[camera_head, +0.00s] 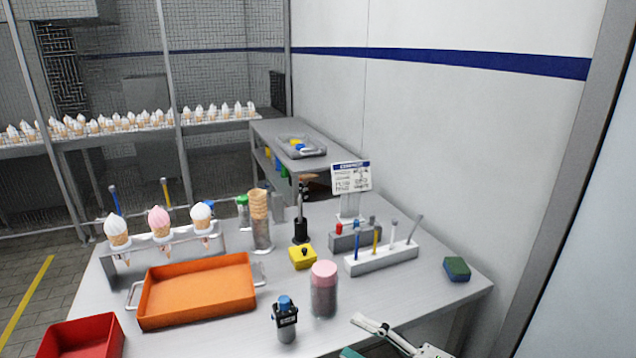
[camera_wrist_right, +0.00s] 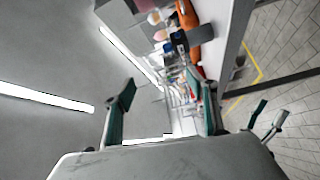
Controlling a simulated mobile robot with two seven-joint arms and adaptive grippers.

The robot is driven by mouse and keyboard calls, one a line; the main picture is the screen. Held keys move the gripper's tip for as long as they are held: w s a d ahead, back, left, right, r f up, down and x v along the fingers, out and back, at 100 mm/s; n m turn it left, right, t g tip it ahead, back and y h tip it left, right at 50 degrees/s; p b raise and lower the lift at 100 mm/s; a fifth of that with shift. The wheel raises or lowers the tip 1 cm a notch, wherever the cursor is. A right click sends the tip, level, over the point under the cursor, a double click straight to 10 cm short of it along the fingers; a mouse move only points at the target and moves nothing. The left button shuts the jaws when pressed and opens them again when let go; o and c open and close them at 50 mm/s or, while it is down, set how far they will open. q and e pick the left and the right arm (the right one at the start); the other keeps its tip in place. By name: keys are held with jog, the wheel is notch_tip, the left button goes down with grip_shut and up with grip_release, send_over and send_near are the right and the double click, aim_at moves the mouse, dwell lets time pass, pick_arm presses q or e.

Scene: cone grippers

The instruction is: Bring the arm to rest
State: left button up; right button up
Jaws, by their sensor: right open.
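My right gripper (camera_head: 385,340) shows only in part at the bottom edge of the head view, by the front edge of the grey table (camera_head: 215,337). White links and a bit of teal show there; the rest is cut off. In the right wrist view my right gripper (camera_wrist_right: 158,98) has its two teal-padded fingers spread wide apart, with nothing held between them. The table and its goods lie beyond the fingers in that view. My left gripper is in neither view.
Near the right gripper stand a pink-topped jar (camera_head: 323,290) and a blue-topped dark bottle (camera_head: 285,322). An orange tray (camera_head: 197,290), a cone rack (camera_head: 110,262), a white tool holder (camera_head: 382,260) and a blue-green block (camera_head: 457,268) are on the table. The table's right front corner is bare.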

jog(key=s+d+f+m+t+h, duration=0.2)
jog(key=d+f+m+t+h, duration=0.15)
jog(key=f+m+h, duration=0.35)
jog(key=s+d+f+m+t+h, duration=0.25)
jog(key=d+f+m, duration=0.25)
jog(key=m, duration=0.4)
jog(key=s+d+f+m+g+h, duration=0.1)
jog(key=s+f+m+g+h, duration=0.1)
jog(key=s+f, duration=0.3)
jog(key=s+d+f+m+g+h, duration=0.2)
jog(key=s+f+m, duration=0.3)
jog(key=f, duration=0.3)
jog(key=shift+s+d+f+g, duration=0.15)
jog(key=shift+s+d+g, duration=0.15)
jog(key=shift+s+g, duration=0.45)
